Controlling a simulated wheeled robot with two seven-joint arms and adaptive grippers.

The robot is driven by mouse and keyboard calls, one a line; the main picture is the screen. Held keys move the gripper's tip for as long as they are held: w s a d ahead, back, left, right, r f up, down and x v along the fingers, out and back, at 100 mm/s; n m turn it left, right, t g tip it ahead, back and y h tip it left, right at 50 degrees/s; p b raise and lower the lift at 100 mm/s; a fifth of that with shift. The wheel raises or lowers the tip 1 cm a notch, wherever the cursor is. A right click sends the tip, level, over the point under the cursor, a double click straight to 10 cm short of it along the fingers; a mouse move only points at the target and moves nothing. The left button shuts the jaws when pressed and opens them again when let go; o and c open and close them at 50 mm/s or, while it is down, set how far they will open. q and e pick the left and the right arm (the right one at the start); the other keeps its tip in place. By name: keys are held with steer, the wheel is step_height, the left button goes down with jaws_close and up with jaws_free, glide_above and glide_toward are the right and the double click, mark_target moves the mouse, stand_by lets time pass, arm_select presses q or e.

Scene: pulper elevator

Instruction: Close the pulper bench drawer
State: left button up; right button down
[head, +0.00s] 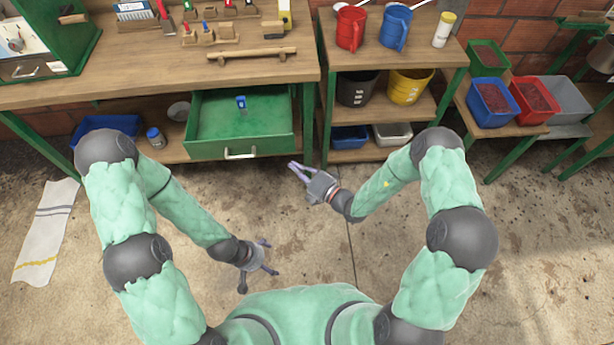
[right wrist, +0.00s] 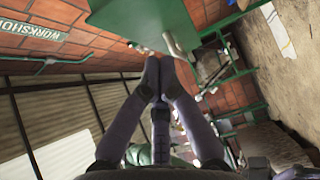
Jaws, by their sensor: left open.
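The pulper bench drawer (head: 196,148) stands pulled out under the left workbench, with its green inside showing. A small blue object (head: 241,102) lies inside near the back. My right gripper (head: 292,169) is shut and empty, just right of the drawer front and apart from the handle. In the right wrist view its fingertips (right wrist: 158,63) meet, with a green panel and a pale curved piece beyond them. My left gripper (head: 260,268) is open and empty over the floor, well in front of the drawer.
The workbench top (head: 150,80) holds tools and wooden blocks. A shelf unit (head: 385,105) with jugs and buckets stands to the right of the drawer. A blue bin (head: 105,125) and a small jar (head: 156,138) sit left of it.

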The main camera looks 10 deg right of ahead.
mark_target(279, 146)
steer(key=w, duration=0.2)
steer(key=w+a+b, duration=0.1)
steer(key=w, duration=0.1)
steer(key=w+b, duration=0.1)
steer(key=w, duration=0.1)
steer(key=shift+a, duration=0.35)
arm_select(q)
step_height(279, 146, down, 3)
steer(key=shift+r, duration=0.15)
steer(key=shift+r, duration=0.1)
